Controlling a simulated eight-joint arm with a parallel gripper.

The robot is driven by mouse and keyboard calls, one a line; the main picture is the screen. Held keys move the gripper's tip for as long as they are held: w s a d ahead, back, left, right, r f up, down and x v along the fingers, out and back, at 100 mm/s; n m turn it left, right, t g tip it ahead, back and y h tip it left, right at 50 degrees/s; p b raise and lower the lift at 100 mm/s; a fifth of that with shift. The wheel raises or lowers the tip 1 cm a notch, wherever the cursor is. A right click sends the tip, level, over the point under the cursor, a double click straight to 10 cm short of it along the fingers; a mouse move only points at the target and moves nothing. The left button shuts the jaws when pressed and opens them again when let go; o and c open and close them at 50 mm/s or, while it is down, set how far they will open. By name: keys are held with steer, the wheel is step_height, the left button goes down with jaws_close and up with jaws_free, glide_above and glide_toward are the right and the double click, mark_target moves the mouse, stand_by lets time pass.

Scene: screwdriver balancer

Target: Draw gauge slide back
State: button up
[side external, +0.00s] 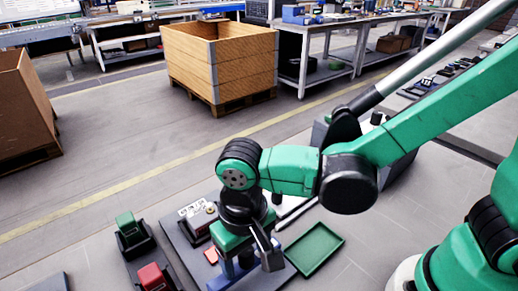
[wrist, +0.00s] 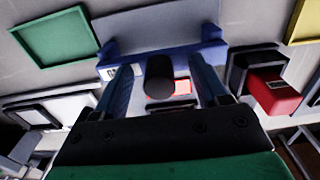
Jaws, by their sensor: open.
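My gripper (wrist: 161,68) is open, with one finger on each side of a black round-ended knob (wrist: 160,78) in the wrist view. I take this knob to be part of the gauge slide, but I cannot be sure. A blue fixture (wrist: 165,32) lies just beyond the fingertips, with a small red patch near the knob. Whether the fingers touch the knob cannot be told. In the side view my gripper (side external: 247,256) points down over the blue fixture (side external: 219,282), and my gripper and wrist hide the knob there.
A green tray (side external: 315,249) lies right of my gripper. A grey-white device with a knob (side external: 198,216) stands behind it. A red block (side external: 153,278) and a green block (side external: 129,230) in black holders stand at left. A wooden crate (side external: 243,61) is farther back on open floor.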

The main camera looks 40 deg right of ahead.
steer(key=shift+s+r, duration=0.15)
steer(key=shift+r, duration=3.2)
